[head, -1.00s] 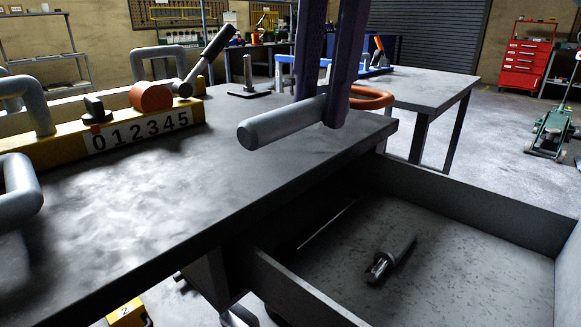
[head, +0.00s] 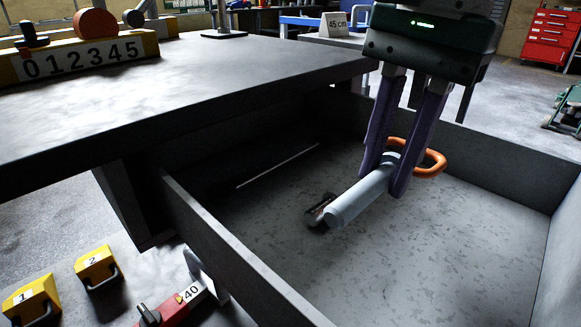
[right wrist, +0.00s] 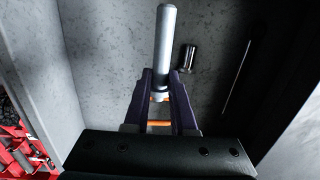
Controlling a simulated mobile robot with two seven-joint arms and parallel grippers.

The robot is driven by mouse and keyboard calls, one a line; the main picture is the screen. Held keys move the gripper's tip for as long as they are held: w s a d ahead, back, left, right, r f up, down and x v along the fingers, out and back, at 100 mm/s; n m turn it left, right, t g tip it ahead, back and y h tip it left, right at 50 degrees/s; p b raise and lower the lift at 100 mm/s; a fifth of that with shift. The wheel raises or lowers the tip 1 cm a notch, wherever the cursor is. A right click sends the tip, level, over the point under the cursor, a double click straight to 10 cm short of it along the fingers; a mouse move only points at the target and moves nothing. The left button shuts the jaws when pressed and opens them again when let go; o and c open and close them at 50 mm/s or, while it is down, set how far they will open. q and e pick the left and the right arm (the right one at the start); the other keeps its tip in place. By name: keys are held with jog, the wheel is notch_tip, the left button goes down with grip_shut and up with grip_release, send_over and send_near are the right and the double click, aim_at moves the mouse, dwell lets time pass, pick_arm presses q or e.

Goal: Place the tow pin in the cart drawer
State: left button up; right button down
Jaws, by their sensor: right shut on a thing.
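The tow pin (head: 362,194) is a grey metal rod with an orange loop handle (head: 433,162). My right gripper (head: 390,178) is shut on it and holds it tilted, inside the outline of the open cart drawer (head: 238,262). In the right wrist view the pin (right wrist: 165,45) stands out past the fingers (right wrist: 160,95) over the drawer floor. I cannot tell whether the pin touches the floor. My left gripper is not in view.
A short metal tool (head: 318,207) lies on the drawer floor, partly behind the pin. A thin rod (head: 278,165) lies near the cart side. The cart top (head: 190,85) overhangs the drawer's back. The drawer floor to the right is clear.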

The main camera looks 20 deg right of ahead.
aim_at(367, 240)
notch_tip(367, 240, down, 7)
jog(key=shift+r+b, duration=0.2)
jog(key=shift+b, duration=0.5)
jog(key=shift+f, duration=0.2)
jog(key=c, duration=0.7)
grip_release()
jog(key=shift+c, duration=0.2)
jog(key=shift+r, duration=0.1)
jog(key=shift+r, duration=0.25)
jog(key=r+p, duration=0.1)
jog(key=r, duration=0.2)
jog(key=r+p, duration=0.1)
jog(key=r, duration=0.3)
jog(key=d+r+p, duration=0.1)
jog(key=r, duration=0.2)
jog(key=shift+s+d+r, duration=0.1)
jog(key=shift+s+r, duration=0.1)
jog(key=shift+r, duration=0.65)
